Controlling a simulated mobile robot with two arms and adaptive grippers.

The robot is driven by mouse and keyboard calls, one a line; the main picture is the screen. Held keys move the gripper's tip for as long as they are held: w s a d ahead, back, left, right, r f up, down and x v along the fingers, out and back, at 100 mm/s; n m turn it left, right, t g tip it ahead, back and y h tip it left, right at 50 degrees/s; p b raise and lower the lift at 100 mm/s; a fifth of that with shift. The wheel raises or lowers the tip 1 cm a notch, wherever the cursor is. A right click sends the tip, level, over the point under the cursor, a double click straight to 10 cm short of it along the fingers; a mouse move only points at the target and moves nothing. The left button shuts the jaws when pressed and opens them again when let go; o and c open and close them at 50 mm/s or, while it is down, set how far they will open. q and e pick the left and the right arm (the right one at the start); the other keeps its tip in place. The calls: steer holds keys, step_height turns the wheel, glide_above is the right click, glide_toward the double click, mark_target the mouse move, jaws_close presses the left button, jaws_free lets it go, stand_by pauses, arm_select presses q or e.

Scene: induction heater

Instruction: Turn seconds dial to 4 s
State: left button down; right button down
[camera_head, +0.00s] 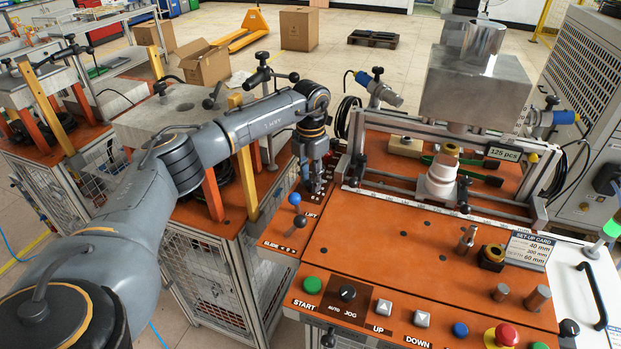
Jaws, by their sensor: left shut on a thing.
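My left arm reaches in from the left across the picture. Its gripper (314,188) points down at the upper left part of the orange control panel (345,232). The fingers are shut at the panel surface on what looks like the seconds dial. The dial is hidden by the fingers, so its pointer and scale cannot be read. My right gripper is not in view.
Blue-knobbed (294,198) and black-knobbed (300,222) levers stand just below the gripper. A black AUTO/JOG selector (347,294), green START button (312,285) and red mushroom button (506,335) line the front. A metal frame (357,150) stands close on the right.

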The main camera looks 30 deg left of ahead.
mark_target(310, 182)
arm_select(q)
steer(key=shift+m, duration=1.9)
steer(key=c, duration=1)
jaws_free()
step_height(310, 182, up, 12)
steer(key=shift+r, duration=0.1)
